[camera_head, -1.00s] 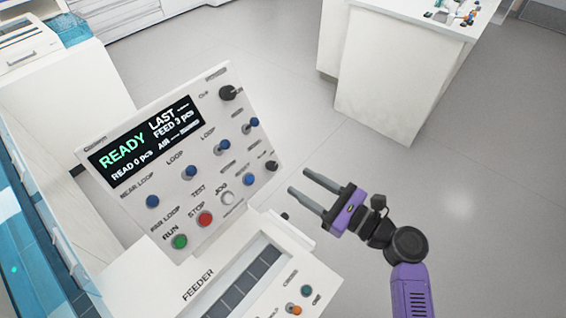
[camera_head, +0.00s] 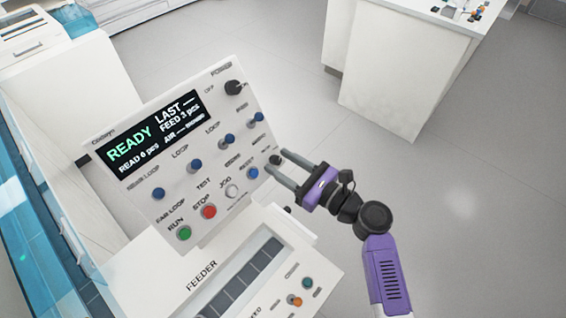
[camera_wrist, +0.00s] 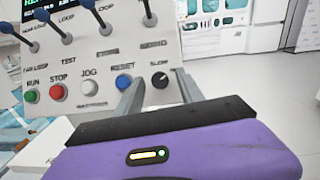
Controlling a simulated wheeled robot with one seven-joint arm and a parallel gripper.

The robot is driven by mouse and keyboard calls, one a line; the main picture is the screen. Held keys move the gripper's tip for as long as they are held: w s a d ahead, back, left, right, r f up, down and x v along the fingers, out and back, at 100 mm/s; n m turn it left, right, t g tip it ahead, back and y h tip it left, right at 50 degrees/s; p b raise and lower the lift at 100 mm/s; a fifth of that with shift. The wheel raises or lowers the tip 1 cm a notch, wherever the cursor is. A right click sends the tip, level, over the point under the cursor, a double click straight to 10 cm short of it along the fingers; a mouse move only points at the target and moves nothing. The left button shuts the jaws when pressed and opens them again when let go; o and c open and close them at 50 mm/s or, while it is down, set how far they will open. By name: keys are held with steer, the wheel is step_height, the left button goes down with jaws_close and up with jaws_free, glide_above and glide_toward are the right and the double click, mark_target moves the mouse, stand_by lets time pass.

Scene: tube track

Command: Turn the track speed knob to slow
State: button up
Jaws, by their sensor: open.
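The small black speed knob (camera_head: 275,159) sits at the lower right of the white control panel, right of the blue reset button. My gripper (camera_wrist: 154,79) is open, with one finger on either side of the knob in that view. In the head view my gripper (camera_head: 276,161) reaches the panel's right edge. I cannot tell whether the fingers touch the knob or which way it points.
The blue reset button (camera_wrist: 123,82) is close to the left finger. Several blue-tipped toggle levers (camera_head: 228,139) stick out above. A black power knob (camera_head: 233,87) is at the top right. The feeder (camera_head: 225,285) lies below; open floor is to the right.

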jaws_close()
steer(key=shift+n, duration=0.3)
steer(key=shift+w+d+f+n+g+y+b, duration=0.1)
steer(key=shift+n+g+y+b, duration=0.4)
steer(key=shift+n+g+b, duration=0.5)
steer(key=n+g+b, duration=0.1)
steer(key=n, duration=0.3)
steer(key=shift+w+y, duration=0.1)
steer(key=shift+y, duration=0.3)
steer(key=n+g, duration=0.1)
steer(key=n, duration=0.1)
steer(key=n+g, duration=0.1)
steer(key=n, duration=0.1)
steer(key=shift+w+d+r+g+b, duration=0.1)
steer(key=shift+r+g+b, duration=0.1)
steer(key=shift+g+b, duration=0.2)
steer(key=shift+w+r+n+g, duration=0.1)
steer(key=shift+n+g, duration=0.9)
steer(key=shift+n, duration=1.2)
steer(key=shift+h, duration=0.3)
jaws_free()
